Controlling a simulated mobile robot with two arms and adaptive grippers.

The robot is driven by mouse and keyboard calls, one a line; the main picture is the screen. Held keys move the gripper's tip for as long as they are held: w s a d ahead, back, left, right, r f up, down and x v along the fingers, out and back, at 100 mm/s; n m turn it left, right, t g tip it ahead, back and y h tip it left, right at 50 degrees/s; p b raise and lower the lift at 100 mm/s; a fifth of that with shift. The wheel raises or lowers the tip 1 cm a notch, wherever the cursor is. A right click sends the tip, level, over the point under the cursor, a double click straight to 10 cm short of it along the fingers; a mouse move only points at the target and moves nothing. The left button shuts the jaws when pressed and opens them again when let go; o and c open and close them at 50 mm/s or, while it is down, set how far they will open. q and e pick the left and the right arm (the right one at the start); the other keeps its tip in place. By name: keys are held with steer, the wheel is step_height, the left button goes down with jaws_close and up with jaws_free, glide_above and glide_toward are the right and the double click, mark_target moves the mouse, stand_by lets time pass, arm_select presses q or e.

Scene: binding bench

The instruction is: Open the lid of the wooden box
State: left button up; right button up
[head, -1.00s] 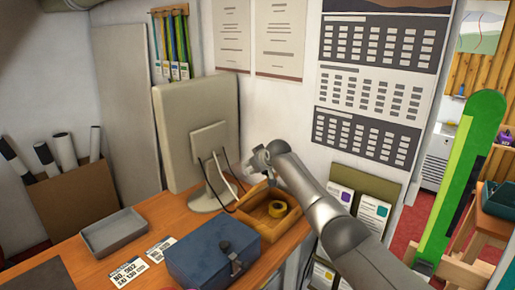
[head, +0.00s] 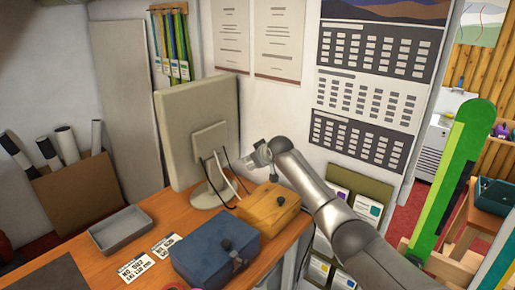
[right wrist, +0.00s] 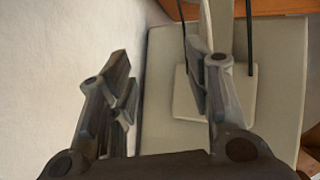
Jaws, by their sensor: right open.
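The wooden box (head: 268,207) stands on the desk right of the blue box. Its lid is down, and a dark knob (head: 280,200) shows on it. My right gripper (head: 256,158) is above and behind the box, beside the monitor, apart from the lid. In the right wrist view my right gripper (right wrist: 158,75) has its fingers spread with nothing between them. My left gripper is not in view.
A monitor (head: 196,110) with hanging cables stands behind the wooden box. A grey tray (head: 121,230) and printed cards (head: 138,268) lie further left. The wall is close behind.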

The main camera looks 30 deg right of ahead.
steer(key=s+a+r, duration=0.1)
steer(key=s+r, duration=0.2)
steer(key=r, duration=0.2)
steer(key=shift+s, duration=0.2)
stand_by(0.4)
stand_by(0.3)
steer(key=v, duration=1.2)
steer(key=shift+w, duration=0.1)
